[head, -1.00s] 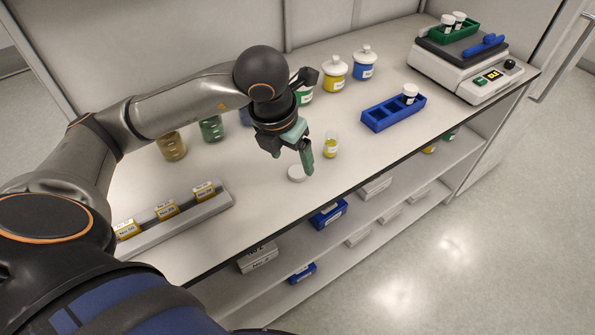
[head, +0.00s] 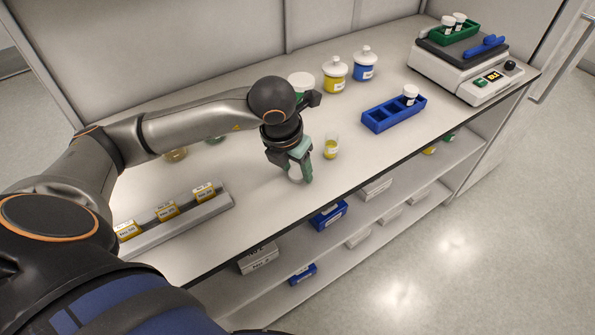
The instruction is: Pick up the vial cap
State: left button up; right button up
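The white vial cap (head: 294,173) lies on the bench near its front edge, partly hidden by my gripper. My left gripper (head: 299,171) points down at the bench with its green fingers low around the cap. One finger stands at the cap's right side; the other is not clearly seen, so I cannot tell whether they are closed on it. An open vial with yellow contents (head: 331,147) stands upright just right of the gripper. My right gripper is not in view.
A blue rack (head: 393,114) holding one white-capped vial is to the right, with a scale (head: 462,70) beyond it. Yellow (head: 335,76) and blue (head: 363,64) jars stand behind. A grey holder (head: 180,220) with yellow-labelled items lies left.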

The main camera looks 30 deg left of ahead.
pick_arm(q)
grip_shut()
dwell(0.3)
